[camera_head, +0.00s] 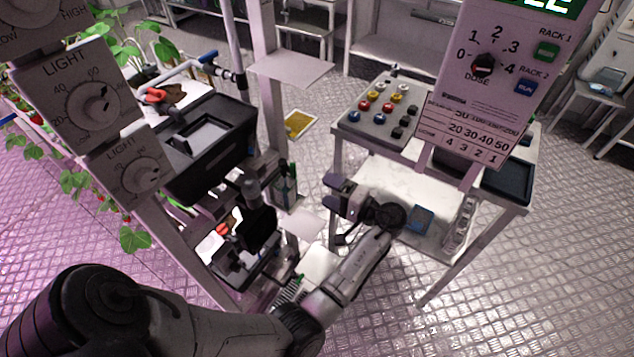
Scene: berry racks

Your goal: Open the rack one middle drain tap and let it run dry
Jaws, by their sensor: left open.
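The rack (262,80) stands on the left with stacked tiers. On its upper tier is a black tray (232,150), with a red handle (155,95) and a blue-handled valve (208,57) on the pipework behind it. A small red part (222,228) shows on the tier below, beside a dark block (257,228). I cannot tell which part is the middle drain tap, or whether water runs. My left gripper (333,195) is open and empty, right of the rack and in front of the trolley, apparently touching nothing. My right gripper is not in view.
A trolley (338,150) at the right carries a grey box of coloured knobs (380,112). A dose panel (490,100) hangs at upper right, light dials (95,98) at upper left. Strawberry plants (132,238) hang at left. Metal floor (530,290) is clear at lower right.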

